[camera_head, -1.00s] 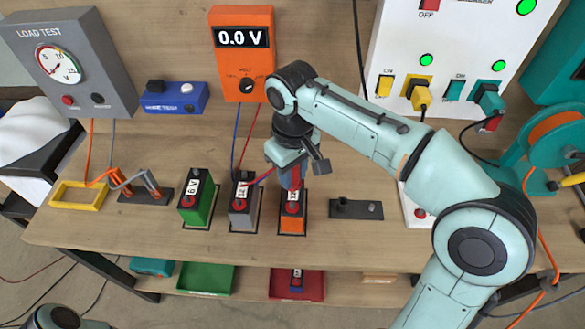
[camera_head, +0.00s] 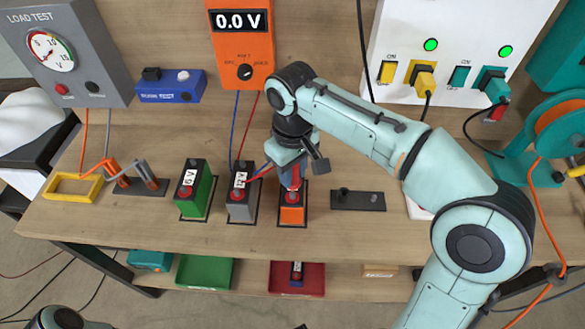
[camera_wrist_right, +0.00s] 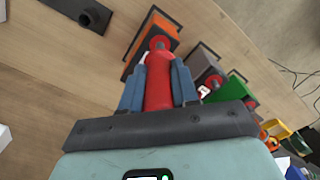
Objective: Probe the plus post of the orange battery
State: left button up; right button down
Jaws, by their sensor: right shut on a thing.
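The orange battery (camera_head: 291,216) stands on the bench in the row of batteries, its face partly hidden by my right gripper (camera_head: 291,184). It also shows in the right wrist view (camera_wrist_right: 152,36). My right gripper is shut on a red probe (camera_wrist_right: 158,88), which sits between its blue fingers and points down at the battery's top. The probe's end overlaps a red post in the picture; I cannot tell whether they touch. The orange voltmeter (camera_head: 240,52) reads 0.0 V, with a blue and a red lead hanging down. My left gripper is not in view.
The grey battery (camera_head: 240,208) and green battery (camera_head: 195,190) stand close to the left. A dark holder (camera_head: 357,201) lies to the right, with bare bench around it. A red lead crosses in front of the grey battery. A yellow tray (camera_head: 72,187) is farther left.

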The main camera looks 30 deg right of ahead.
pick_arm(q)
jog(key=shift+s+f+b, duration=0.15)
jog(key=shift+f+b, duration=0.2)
pick_arm(e)
jog(key=shift+f, duration=0.7)
dwell(1.1)
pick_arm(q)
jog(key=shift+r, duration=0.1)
pick_arm(e)
jog(key=shift+s+f, duration=0.1)
jog(key=shift+f, duration=0.15)
dwell(1.7)
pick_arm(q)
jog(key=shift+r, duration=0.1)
pick_arm(e)
jog(key=shift+r, duration=0.15)
notch_tip(320, 180, up, 3)
jog(key=shift+f+p, duration=0.15)
jog(key=shift+p, duration=1.05)
jog(key=shift+r+p, duration=1.5)
jog(key=shift+r, duration=0.8)
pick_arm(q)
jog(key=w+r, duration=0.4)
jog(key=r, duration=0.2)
pick_arm(e)
jog(key=shift+f, duration=0.15)
